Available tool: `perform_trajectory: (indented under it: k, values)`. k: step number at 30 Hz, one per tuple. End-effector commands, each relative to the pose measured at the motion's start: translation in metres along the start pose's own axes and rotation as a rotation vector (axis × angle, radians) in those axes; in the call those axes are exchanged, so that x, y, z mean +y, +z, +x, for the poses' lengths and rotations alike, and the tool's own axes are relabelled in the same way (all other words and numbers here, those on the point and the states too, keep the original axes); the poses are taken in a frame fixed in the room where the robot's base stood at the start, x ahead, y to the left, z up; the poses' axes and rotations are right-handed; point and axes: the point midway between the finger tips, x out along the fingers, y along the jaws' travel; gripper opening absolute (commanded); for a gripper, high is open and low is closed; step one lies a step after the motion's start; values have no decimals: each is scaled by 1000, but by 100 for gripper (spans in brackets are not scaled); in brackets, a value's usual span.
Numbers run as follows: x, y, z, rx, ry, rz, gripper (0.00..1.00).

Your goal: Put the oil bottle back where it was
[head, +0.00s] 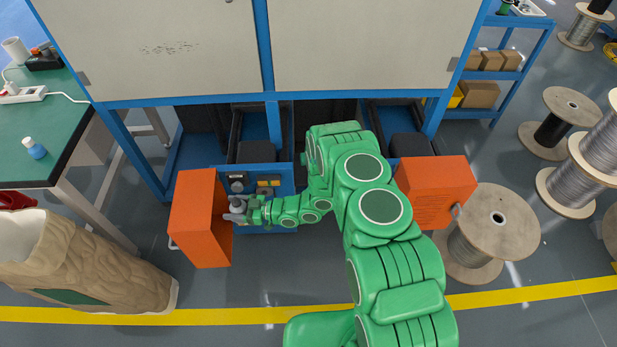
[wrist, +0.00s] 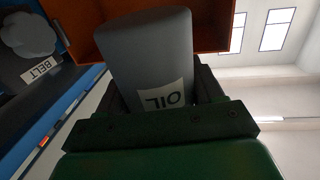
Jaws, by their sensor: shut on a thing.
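The grey oil bottle (wrist: 150,55) fills the middle of the wrist view, its white OIL label upside down. My gripper (wrist: 165,92) is shut on it, with dark fingers on either side. In the head view the bottle (head: 236,209) is small and grey at the end of my green arm. There my gripper (head: 258,212) holds it beside the inner face of the left orange door (head: 197,220), in front of the blue cabinet (head: 284,186). I cannot tell whether the bottle touches anything below it.
A second orange door (head: 435,192) stands open at the right. Small items lie in the cabinet; a BELT label (wrist: 42,69) shows below a grey lump (wrist: 28,35). Wire spools (head: 485,235) stand at the right. A green table (head: 40,130) and a brown sack-like object (head: 90,262) are at the left.

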Motion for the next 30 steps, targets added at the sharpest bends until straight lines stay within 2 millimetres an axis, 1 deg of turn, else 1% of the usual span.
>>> perform_trajectory:
  k: [1, 6, 11, 15, 24, 30]
  values:
    - [14, -10, -3, 0, 34, -3, 26]
    - [59, -39, -14, 0, 155, -6, 26]
    - [96, -64, -29, -1, 266, -5, 26]
    - [128, -90, -44, 1, 362, -10, 26]
    - [185, -141, -86, 2, 566, -12, 26]
    - [214, -174, -118, 4, 698, -10, 26]
